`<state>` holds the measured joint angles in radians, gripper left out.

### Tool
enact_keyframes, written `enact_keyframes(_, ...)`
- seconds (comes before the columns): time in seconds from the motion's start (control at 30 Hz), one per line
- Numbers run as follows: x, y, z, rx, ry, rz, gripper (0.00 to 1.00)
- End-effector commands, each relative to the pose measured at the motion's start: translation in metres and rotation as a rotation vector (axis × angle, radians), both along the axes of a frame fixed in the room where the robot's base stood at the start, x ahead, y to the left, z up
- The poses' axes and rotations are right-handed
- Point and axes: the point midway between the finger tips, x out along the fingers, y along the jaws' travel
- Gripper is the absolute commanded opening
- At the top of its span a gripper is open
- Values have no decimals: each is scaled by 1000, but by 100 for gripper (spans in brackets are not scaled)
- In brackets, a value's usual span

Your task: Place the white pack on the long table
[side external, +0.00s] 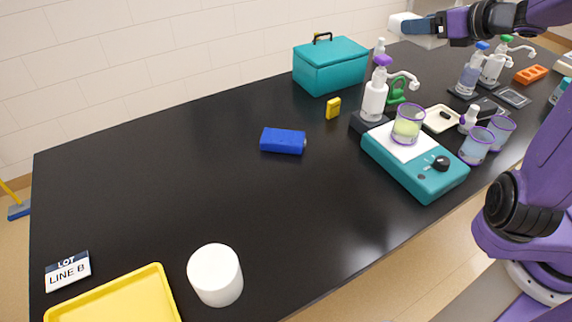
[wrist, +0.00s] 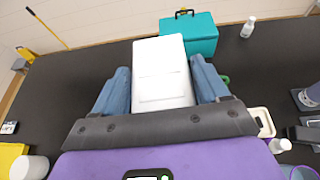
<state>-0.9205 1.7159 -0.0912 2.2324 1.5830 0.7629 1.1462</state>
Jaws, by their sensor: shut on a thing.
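The white pack (wrist: 161,72) is a pale box filling the space between the two blue fingers of my gripper (wrist: 160,88) in the wrist view. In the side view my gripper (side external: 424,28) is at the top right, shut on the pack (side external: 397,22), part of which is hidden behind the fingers. The pack appears held above the far part of the long black table (side external: 170,190); its exact height is hard to tell.
A teal case (side external: 330,70), a yellow block (side external: 333,108) and a blue block (side external: 283,141) stand on the table. A teal balance (side external: 430,182) bears a beaker (side external: 408,124), with pump bottles (side external: 374,100) nearby. A white cylinder (side external: 215,275) and yellow tray (side external: 115,300) are at front left. The table's left middle is clear.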

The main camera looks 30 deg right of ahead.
Motion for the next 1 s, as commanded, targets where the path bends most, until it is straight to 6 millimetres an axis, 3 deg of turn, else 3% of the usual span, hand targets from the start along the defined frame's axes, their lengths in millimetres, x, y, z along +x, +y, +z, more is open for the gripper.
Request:
enact_keyframes(0.3, 55, 97, -39, 4, 3, 267, 37)
enact_keyframes(0.5, 75, 169, -69, 4, 5, 418, 37)
enact_keyframes(0.77, 77, 268, -116, 5, 7, 587, 37)
enact_keyframes(1.0, 53, 353, -168, 3, 8, 718, 37)
